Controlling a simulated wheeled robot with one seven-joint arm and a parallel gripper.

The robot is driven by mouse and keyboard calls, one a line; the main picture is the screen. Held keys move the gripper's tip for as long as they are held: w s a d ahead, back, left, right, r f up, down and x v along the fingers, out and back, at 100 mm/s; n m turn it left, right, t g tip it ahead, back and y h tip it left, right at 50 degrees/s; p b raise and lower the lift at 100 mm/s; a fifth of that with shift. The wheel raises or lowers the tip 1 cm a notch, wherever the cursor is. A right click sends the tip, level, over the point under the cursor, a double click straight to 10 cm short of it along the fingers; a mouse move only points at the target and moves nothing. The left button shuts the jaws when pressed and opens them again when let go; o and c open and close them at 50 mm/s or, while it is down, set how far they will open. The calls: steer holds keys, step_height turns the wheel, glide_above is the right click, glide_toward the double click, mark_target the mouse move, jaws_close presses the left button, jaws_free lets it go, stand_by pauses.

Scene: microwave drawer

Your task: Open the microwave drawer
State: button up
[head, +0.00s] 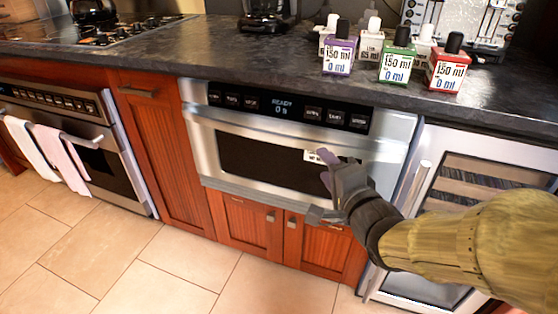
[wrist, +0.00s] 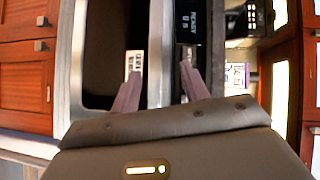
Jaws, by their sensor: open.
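The microwave drawer (head: 262,160) is built in under the counter, with a steel front, a dark window and a black control panel (head: 290,107) reading "READY". It looks closed. My gripper (head: 326,168) is in front of the right part of the drawer front, near a small white label. In the wrist view my gripper (wrist: 160,85) has its two purple-grey fingers apart, with nothing seen between them except the steel front (wrist: 160,50) of the drawer beyond. The fingers point at the steel strip between window and panel. I cannot tell whether they touch it.
Several small bottles, one being the red bottle (head: 447,68), stand on the dark counter (head: 190,55) above. An oven (head: 110,165) with towels is at the left, and a glass-door cooler (head: 440,180) at the right. Red cabinet doors (head: 245,222) are below. The tiled floor (head: 180,265) in front is clear.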

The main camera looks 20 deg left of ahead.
steer(key=a+f+y+b, duration=0.1)
steer(key=s+a+f+y+b, duration=0.1)
steer(key=b, duration=0.1)
steer(key=shift+s+a+f+m, duration=0.3)
steer(key=shift+a, duration=0.1)
steer(key=p+x, duration=0.1)
steer(key=p, duration=0.2)
steer(key=p+x, duration=0.2)
steer(key=p, duration=0.1)
steer(key=p+x, duration=0.2)
steer(key=p, duration=0.2)
steer(key=shift+w+a+r, duration=0.15)
steer(key=shift+w+r, duration=0.05)
steer(key=shift+r, duration=0.1)
steer(key=shift+a+p, duration=0.1)
steer(key=shift+p, duration=0.45)
